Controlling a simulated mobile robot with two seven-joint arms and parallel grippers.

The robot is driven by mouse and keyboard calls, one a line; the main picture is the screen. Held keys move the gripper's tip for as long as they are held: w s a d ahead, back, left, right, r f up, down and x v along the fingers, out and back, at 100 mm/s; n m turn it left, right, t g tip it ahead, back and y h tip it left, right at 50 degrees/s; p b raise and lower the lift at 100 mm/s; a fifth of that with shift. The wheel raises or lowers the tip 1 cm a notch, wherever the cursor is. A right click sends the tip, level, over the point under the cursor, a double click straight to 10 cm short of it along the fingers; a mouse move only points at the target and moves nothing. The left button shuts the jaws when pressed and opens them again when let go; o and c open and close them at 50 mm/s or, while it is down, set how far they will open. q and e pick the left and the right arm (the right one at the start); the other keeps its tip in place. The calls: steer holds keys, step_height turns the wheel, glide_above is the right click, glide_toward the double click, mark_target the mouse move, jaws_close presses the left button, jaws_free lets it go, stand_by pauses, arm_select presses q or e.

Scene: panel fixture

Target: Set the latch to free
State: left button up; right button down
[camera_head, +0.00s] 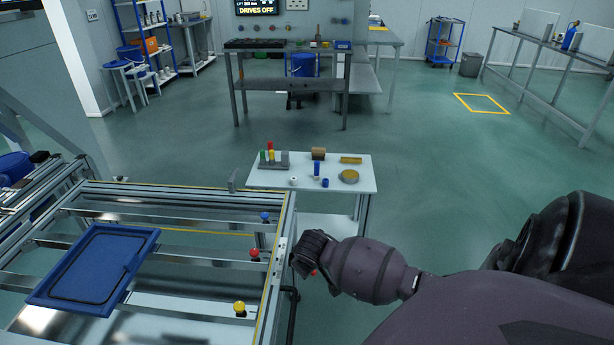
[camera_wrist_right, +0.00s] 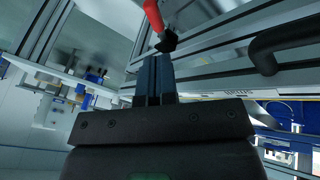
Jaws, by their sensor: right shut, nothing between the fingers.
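A red lever with a black base (camera_wrist_right: 154,18), which looks like the latch, is at the top of the right wrist view, just beyond my fingertips. A small red part (camera_head: 313,272) also shows beside my gripper in the head view, mostly hidden by it. My right gripper (camera_head: 303,256) is at the right side rail of the panel fixture (camera_head: 283,240). In the right wrist view its fingers (camera_wrist_right: 154,62) are together and empty, pointing towards the lever's black base. I cannot tell whether they touch it. My left gripper is out of view.
A blue panel (camera_head: 95,268) lies on the fixture's rails. Blue, red and yellow knobs (camera_head: 240,307) line its right side. A black bar handle (camera_wrist_right: 265,52) is right of my fingers in the wrist view. A small white table (camera_head: 260,178) with parts stands behind.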

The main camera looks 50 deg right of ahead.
steer(key=b+x, duration=0.3)
steer(key=x, duration=0.6)
steer(key=shift+r, duration=0.1)
steer(key=shift+d+n, duration=0.25)
steer(key=shift+n, duration=0.15)
